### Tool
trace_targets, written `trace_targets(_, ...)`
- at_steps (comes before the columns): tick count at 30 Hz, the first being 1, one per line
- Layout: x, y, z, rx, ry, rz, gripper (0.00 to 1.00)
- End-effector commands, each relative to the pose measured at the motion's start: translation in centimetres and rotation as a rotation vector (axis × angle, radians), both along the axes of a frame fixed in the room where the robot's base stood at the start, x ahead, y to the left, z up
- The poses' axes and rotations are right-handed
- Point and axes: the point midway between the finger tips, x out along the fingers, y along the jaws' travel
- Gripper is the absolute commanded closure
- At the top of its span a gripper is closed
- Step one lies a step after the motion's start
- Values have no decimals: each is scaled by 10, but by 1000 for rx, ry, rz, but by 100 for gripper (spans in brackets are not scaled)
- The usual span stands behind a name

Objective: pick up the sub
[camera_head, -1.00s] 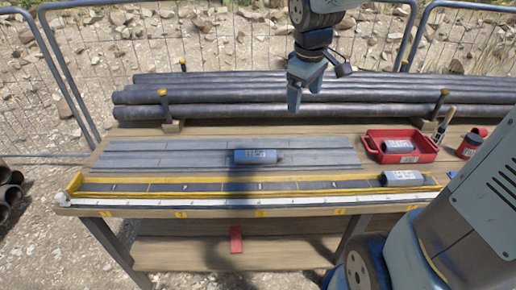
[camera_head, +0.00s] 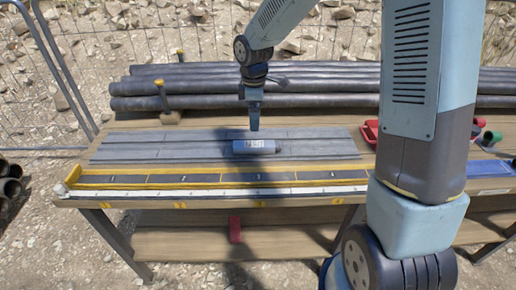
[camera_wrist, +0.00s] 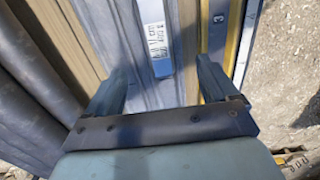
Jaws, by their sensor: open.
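The sub, a short blue-grey cylinder with a white printed label (camera_head: 253,146), lies on its side on the grey ribbed mat (camera_head: 130,150) near the middle of the bench. My gripper (camera_head: 254,128) points down just above and behind the sub in the head view. Whether the fingertips are level with the sub is unclear.
Long dark pipes (camera_head: 330,87) lie along the bench's back, beside a yellow-topped post (camera_head: 161,95). A yellow-edged numbered lane (camera_head: 200,179) runs along the front. My arm hides most of the red tray (camera_head: 369,133). A blue item (camera_head: 485,168) lies at right.

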Motion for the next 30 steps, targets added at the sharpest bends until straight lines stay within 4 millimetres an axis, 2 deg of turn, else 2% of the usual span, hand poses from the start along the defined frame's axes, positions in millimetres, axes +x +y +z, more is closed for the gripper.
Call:
trace_targets(3,-1,0,-23,-2,5,1,13)
trace_targets(9,-1,-1,-53,-2,3,0,13)
trace_targets(17,0,-1,-69,-1,1,-2,13)
trace_targets(27,6,-3,-109,-1,1,-2,13)
trace_targets(30,6,-3,-116,-1,1,-3,13)
